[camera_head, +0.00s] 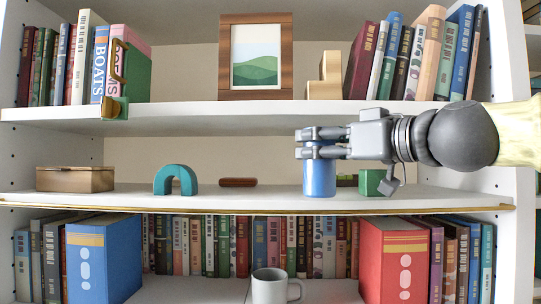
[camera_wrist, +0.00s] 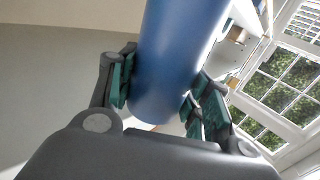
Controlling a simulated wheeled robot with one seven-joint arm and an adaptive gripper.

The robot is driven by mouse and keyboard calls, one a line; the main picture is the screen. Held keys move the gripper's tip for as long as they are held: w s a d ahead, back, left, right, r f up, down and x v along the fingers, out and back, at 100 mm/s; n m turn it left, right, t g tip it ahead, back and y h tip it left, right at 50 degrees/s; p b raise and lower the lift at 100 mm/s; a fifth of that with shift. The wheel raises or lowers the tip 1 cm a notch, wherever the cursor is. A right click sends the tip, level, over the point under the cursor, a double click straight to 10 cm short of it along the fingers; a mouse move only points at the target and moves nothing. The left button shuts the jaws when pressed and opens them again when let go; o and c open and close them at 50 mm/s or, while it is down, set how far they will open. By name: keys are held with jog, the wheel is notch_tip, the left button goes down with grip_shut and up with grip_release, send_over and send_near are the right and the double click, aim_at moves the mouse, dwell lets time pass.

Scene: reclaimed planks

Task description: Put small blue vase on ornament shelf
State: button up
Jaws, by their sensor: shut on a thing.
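The small blue vase (camera_head: 320,178) is upright at the middle shelf, right of centre. It fills the middle of the wrist view (camera_wrist: 180,60). My gripper (camera_head: 308,143) reaches in from the right and is shut on the vase near its top, with fingers on both sides. The ornament shelf (camera_head: 245,200) is the middle board, holding small ornaments. The vase's base appears at the shelf surface; I cannot tell whether it touches.
On this shelf are a brown box (camera_head: 75,179), a teal arch (camera_head: 175,180), a dark red bar (camera_head: 238,182) and a green cube (camera_head: 372,182) close right of the vase. Books and a framed picture (camera_head: 256,56) stand above. A grey mug (camera_head: 273,287) is below.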

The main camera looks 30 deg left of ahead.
jog(key=p+x, duration=0.2)
jog(key=x, duration=0.7)
jog(key=shift+w+a+p, duration=0.2)
jog(key=shift+p, duration=0.15)
jog(key=p+x, duration=0.2)
jog(key=x, duration=0.2)
jog(key=shift+w+a+f, duration=0.1)
jog(key=shift+f, duration=0.05)
jog(key=shift+a+f, duration=0.15)
jog(key=shift+d, duration=0.55)
jog(key=shift+a+f, duration=0.2)
jog(key=shift+a, duration=0.15)
jog(key=o, duration=0.8)
jog(key=shift+c, duration=0.2)
jog(key=o, duration=0.4)
jog(key=shift+d, duration=0.25)
jog(key=shift+o, duration=0.2)
jog(key=shift+a, duration=0.1)
